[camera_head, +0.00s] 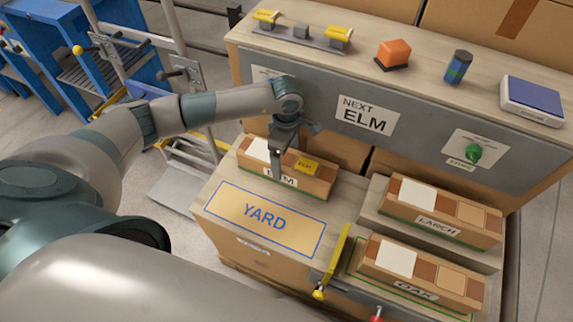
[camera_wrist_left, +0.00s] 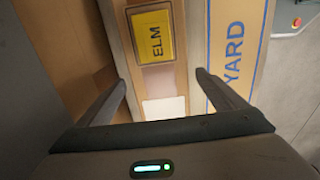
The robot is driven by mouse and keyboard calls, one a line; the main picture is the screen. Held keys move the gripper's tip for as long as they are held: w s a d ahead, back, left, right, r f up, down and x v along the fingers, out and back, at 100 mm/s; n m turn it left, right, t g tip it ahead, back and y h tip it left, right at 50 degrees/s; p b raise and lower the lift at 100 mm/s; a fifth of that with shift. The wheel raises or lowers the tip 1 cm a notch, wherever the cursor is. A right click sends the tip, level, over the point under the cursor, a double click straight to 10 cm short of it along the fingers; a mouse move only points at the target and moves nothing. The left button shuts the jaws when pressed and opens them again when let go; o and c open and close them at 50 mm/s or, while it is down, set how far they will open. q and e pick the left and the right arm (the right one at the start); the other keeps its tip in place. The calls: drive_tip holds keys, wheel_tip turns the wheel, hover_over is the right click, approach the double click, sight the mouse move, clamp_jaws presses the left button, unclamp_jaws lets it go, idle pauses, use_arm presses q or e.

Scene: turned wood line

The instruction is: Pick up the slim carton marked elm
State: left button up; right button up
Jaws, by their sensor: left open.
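The slim carton marked ELM (camera_head: 313,186) is a brown box with a white label and a yellow ELM tag. It lies on the workbench behind the blue-outlined YARD area (camera_head: 265,216). My left gripper (camera_head: 279,163) is over the carton, pointing down. In the left wrist view the carton (camera_wrist_left: 158,75) runs between the two open fingers of my left gripper (camera_wrist_left: 160,92), with the yellow tag beyond the fingertips. I cannot tell whether the fingers touch its sides. My right gripper is not in view.
A LARCH carton (camera_head: 440,213) and an OAK carton (camera_head: 421,276) lie on the right. A yellow bar (camera_head: 337,255) stands between YARD and OAK. A grey panel with a NEXT ELM sign (camera_head: 367,116) rises behind. The YARD area is bare.

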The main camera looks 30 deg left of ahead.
use_arm(q)
drive_tip(key=shift+f, duration=0.9)
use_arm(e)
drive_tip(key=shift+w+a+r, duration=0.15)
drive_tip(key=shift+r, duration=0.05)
use_arm(q)
drive_tip(key=c, duration=1.4)
drive_tip(key=shift+r, duration=0.2)
drive_tip(key=shift+c, duration=0.2)
